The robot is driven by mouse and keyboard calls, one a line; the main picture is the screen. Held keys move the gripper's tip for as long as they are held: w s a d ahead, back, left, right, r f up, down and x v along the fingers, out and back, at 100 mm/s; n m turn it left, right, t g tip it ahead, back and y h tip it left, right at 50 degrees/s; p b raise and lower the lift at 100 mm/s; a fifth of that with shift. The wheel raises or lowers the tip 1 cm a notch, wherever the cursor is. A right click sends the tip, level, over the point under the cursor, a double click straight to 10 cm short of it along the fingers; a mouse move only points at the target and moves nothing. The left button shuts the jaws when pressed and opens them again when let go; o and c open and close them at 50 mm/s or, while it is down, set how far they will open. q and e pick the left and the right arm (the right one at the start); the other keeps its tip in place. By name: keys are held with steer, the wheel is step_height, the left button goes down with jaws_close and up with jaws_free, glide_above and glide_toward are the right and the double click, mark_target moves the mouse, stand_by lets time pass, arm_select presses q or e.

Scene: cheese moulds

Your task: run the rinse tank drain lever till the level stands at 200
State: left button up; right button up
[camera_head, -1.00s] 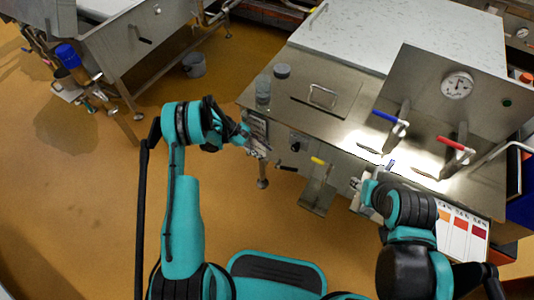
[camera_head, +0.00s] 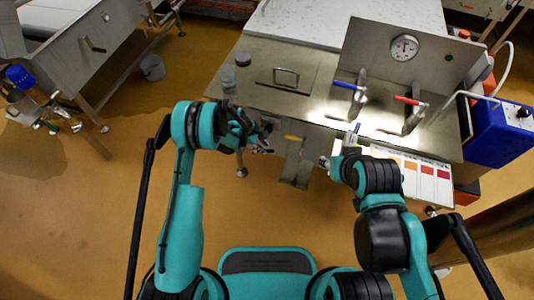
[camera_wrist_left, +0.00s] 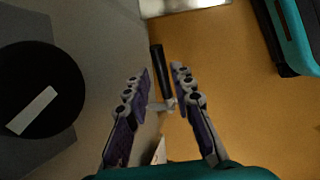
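A lever with a black handle (camera_wrist_left: 159,68) and a pale metal pivot shows in the left wrist view. I take it for the drain lever. My left gripper (camera_wrist_left: 164,72) is open, with its fingers on either side of the lever, and I cannot tell whether they touch it. In the head view my left gripper (camera_head: 264,142) is at the front of the steel bench (camera_head: 262,95), largely hiding the lever. My right gripper (camera_head: 328,164) is farther right; its fingers are too small to judge. No level reading of 200 is legible.
A yellow-handled lever (camera_head: 294,138) is just right of my left gripper. Blue (camera_head: 348,86) and red (camera_head: 410,101) levers stand on the bench by a round gauge (camera_head: 404,47). A black round knob (camera_wrist_left: 37,90) is left of the fingers in the wrist view. Open floor lies left.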

mark_target(268, 151)
arm_select(q)
steer(key=b+x, duration=0.1)
steer(key=x, duration=0.4)
steer(key=shift+d+f+b, duration=0.15)
steer(key=shift+f+b, duration=0.05)
steer(key=shift+b, duration=0.15)
jaws_close()
